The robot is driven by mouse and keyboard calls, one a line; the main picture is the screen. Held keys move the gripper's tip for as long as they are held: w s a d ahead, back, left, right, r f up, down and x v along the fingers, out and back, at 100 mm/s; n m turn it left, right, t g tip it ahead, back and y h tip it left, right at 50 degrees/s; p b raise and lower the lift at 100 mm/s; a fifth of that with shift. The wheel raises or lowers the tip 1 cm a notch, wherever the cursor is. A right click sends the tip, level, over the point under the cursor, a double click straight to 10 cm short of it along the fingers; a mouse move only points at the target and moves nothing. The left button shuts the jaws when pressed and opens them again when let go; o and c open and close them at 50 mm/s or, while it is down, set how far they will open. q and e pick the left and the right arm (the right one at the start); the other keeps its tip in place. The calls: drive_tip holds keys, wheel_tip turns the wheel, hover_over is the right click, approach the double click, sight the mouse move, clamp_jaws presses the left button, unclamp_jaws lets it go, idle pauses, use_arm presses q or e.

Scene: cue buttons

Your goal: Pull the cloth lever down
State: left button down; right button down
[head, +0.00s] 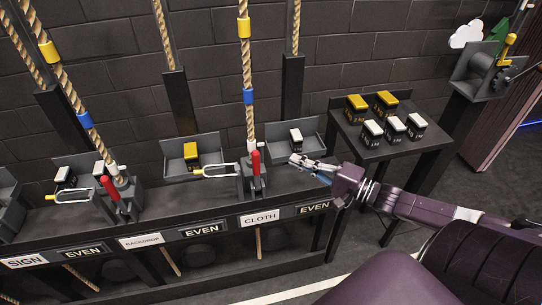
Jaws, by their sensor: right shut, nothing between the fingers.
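The cloth lever (256,170) has a red handle and stands roughly upright at its rope lock, above the CLOTH sign (259,217). A metal loop (216,171) sticks out to its left, and a rope (246,70) with yellow and blue bands runs up behind it. My right gripper (297,162) comes in from the right and points left, with its fingers shut and empty. In the picture it is a short gap to the right of the red handle and appears not to touch it. My left gripper is not in view.
A similar red lever (109,193) stands to the left above the BACKDROP sign (142,240). Trays with a yellow-topped block (190,153) and a white-topped block (296,138) sit behind the cloth lever. A side table (347,130) at right holds several blocks.

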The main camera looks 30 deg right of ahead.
sight(251, 149)
drive_tip(key=w+a, duration=0.6)
drive_tip(key=w, duration=0.1)
drive_tip(key=shift+w+a+p, duration=0.1)
drive_tip(key=shift+p, duration=0.3)
drive_tip(key=shift+s+a, duration=0.4)
drive_tip(key=shift+s+f, duration=0.1)
